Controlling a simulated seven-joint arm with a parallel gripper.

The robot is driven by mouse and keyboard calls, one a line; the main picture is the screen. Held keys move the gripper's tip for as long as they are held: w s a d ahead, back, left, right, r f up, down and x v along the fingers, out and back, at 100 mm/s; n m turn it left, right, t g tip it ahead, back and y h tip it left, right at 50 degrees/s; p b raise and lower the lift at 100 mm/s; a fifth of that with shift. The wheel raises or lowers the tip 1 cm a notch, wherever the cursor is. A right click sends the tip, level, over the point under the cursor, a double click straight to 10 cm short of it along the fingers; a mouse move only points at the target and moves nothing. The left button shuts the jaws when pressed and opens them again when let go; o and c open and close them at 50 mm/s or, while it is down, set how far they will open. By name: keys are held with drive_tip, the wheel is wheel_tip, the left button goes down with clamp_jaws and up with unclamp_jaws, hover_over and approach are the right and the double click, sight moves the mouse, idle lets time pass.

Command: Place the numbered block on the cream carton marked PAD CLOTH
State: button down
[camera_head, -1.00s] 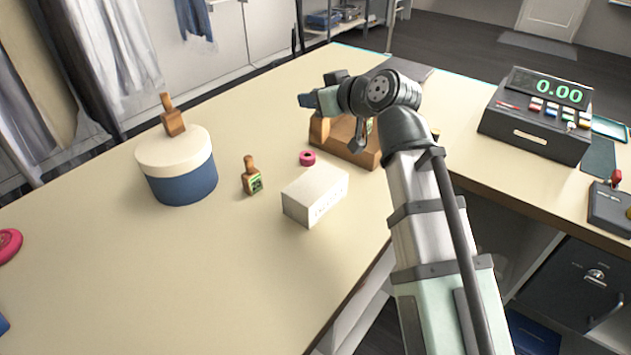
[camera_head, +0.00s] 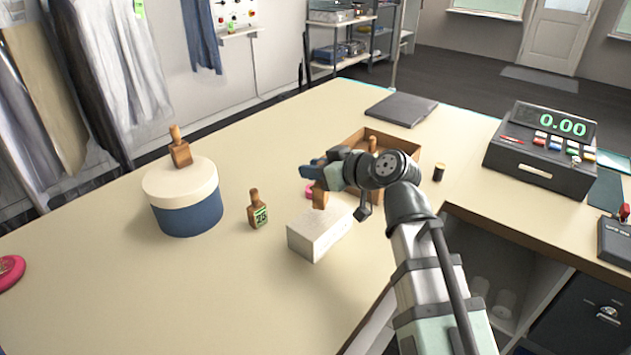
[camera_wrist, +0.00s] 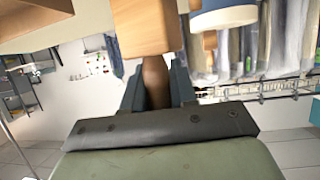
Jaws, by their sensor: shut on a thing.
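My gripper (camera_head: 317,171) is shut on the handle of a wooden block (camera_head: 320,195) and holds it over the counter, just above or beyond the far end of the carton. In the wrist view the fingers grip its dark brown handle (camera_wrist: 155,78), and the block's lighter wooden body (camera_wrist: 146,27) is beyond. No number shows on it. The pale cream carton (camera_head: 316,234) stands below and slightly nearer, its top clear; no marking is readable now. Another wooden block (camera_head: 258,213) with a green label, apparently 26, stands upright on the counter left of the carton.
A blue round box (camera_head: 190,215) with a cream lid bears another handled block (camera_head: 180,150). A dark spool (camera_head: 439,172) and price display (camera_head: 541,150) are at right.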

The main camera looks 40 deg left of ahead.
drive_tip(key=shift+f, duration=1.7)
drive_tip(key=shift+f, duration=0.15)
drive_tip(key=c, duration=0.9)
unclamp_jaws()
drive_tip(key=shift+d+r, duration=0.2)
drive_tip(key=shift+r, duration=0.05)
drive_tip(key=v, duration=1.1)
drive_tip(key=shift+d+r, duration=0.15)
drive_tip(key=shift+d, duration=0.1)
drive_tip(key=shift+s, duration=0.1)
